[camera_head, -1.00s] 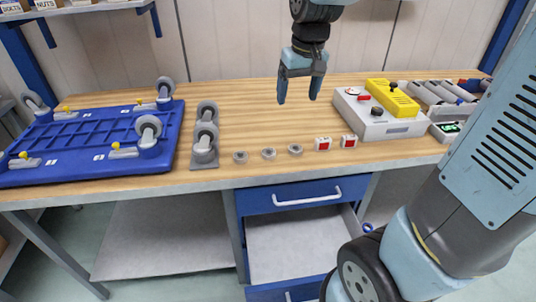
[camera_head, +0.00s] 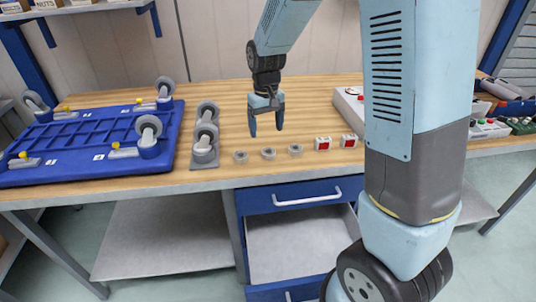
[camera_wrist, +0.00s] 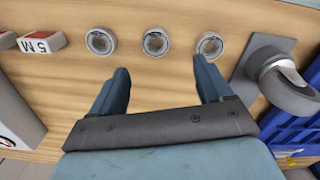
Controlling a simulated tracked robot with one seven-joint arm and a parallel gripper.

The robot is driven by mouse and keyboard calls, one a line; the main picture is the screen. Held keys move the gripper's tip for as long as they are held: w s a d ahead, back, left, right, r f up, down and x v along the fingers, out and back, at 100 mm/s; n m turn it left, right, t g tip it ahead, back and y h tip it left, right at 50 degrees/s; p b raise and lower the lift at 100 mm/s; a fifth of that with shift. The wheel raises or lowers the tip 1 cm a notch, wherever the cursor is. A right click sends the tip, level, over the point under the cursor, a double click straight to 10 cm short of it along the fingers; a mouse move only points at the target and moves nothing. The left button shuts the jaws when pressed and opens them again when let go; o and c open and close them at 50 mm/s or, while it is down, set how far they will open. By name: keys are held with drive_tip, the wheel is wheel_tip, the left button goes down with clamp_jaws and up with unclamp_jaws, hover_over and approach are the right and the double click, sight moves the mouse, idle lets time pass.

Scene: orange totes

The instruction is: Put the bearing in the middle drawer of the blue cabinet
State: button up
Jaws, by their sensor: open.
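Three ring-shaped metal bearings sit in a row near the bench's front edge: left (camera_head: 240,157), middle (camera_head: 268,154) and right (camera_head: 295,150). In the wrist view they appear reversed, with the middle bearing (camera_wrist: 155,42) just beyond my fingertips, between their lines. My gripper (camera_head: 266,132) is open and empty, pointing down above the bench, behind the middle bearing; it also shows in the wrist view (camera_wrist: 161,68). The blue cabinet (camera_head: 290,196) stands under the bench. Its middle drawer (camera_head: 300,245) is pulled open and its visible floor is empty. The top drawer is closed.
Two red-and-white blocks (camera_head: 323,143) sit to the right. My arm hides part of the control box (camera_head: 347,100) and the drawer's right side.

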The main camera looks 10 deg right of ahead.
sight(269, 151)
wheel_tip(269, 151, down, 4)
drive_tip(key=shift+r, duration=0.2)
drive_tip(key=shift+d+f, duration=0.2)
drive_tip(key=shift+f, duration=1.1)
drive_tip(key=shift+d+f, duration=0.15)
drive_tip(key=shift+f, duration=1.15)
drive_tip(key=c, duration=1.3)
drive_tip(key=shift+r, duration=0.55)
wheel_tip(269, 151, up, 3)
drive_tip(key=shift+s+f, duration=0.15)
drive_tip(key=s+d+r, duration=0.4)
drive_tip(key=s+r, duration=0.5)
drive_tip(key=s, duration=0.3)
drive_tip(key=shift+s, duration=0.4)
